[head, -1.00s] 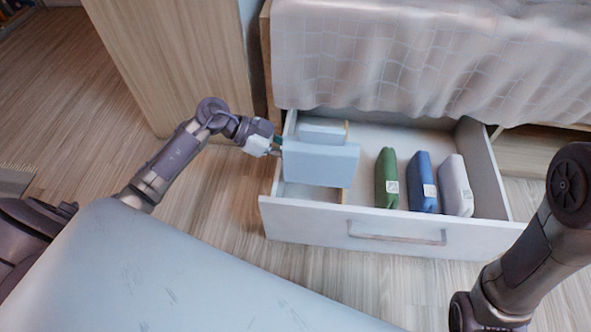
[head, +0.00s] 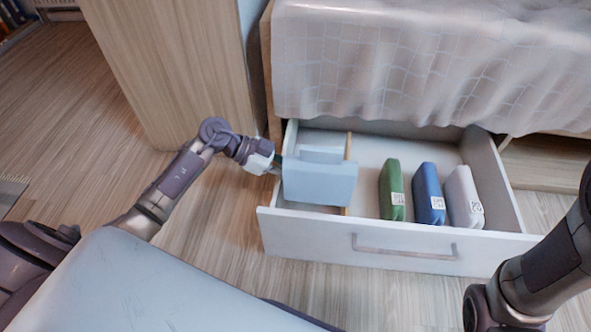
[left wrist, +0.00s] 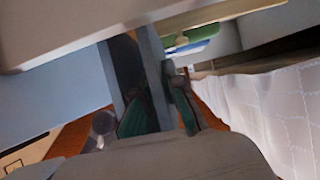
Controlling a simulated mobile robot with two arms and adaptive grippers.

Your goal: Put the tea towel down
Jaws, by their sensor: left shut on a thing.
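The tea towel is a light blue folded slab (head: 320,184), upright in the left compartment of the open drawer, close behind the drawer front. My left gripper (head: 277,165) is shut on its left end. In the left wrist view the green-padded fingers (left wrist: 157,105) pinch a blue-grey sheet (left wrist: 153,70) between them. I cannot tell whether the towel touches the drawer floor. A second light blue piece (head: 321,155) shows behind it, partly hidden. My right gripper is out of view; only part of its arm shows at the lower right.
The white drawer (head: 410,243) has a wooden divider (head: 348,146) right of the towel. Green (head: 391,188), blue (head: 428,190) and pale grey (head: 463,195) folded bundles stand in the right compartment. A bed with a draped cover (head: 420,65) is behind; a wooden cabinet (head: 175,70) stands left.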

